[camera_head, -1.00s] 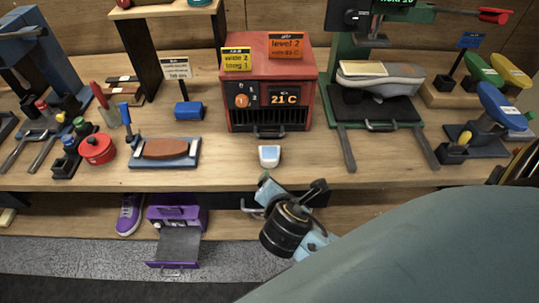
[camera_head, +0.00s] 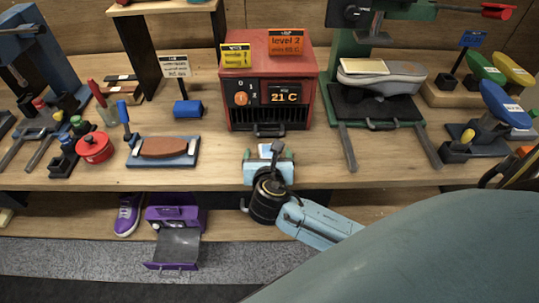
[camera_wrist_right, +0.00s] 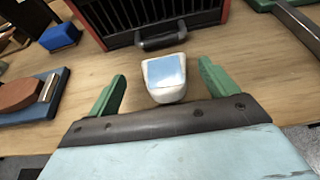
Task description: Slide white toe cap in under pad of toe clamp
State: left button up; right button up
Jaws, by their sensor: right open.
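The white toe cap (camera_wrist_right: 166,82), with a pale blue top face, lies on the wooden bench near its front edge. In the head view the cap (camera_head: 265,149) is partly hidden by my right gripper (camera_head: 268,157). In the right wrist view the green fingers of that gripper (camera_wrist_right: 163,88) are open, one on each side of the cap, with gaps between. A green press (camera_head: 345,55) stands at the back right, with a grey shoe sole (camera_head: 400,77) on it. I cannot tell which fixture is the toe clamp. My left gripper is not in view.
A red heater box (camera_head: 268,85) showing 21 C stands right behind the cap. A blue tray with a brown block (camera_head: 165,148) lies to the left. Dark rails (camera_head: 347,150) reach forward on the right. The bench around the cap is otherwise clear.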

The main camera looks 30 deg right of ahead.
aim_at(270, 153)
jog(key=b+x, duration=0.1)
jog(key=x, duration=0.4)
jog(key=shift+s+d+f, duration=0.1)
jog(key=shift+s+f, duration=0.1)
jog(key=c, duration=1.2)
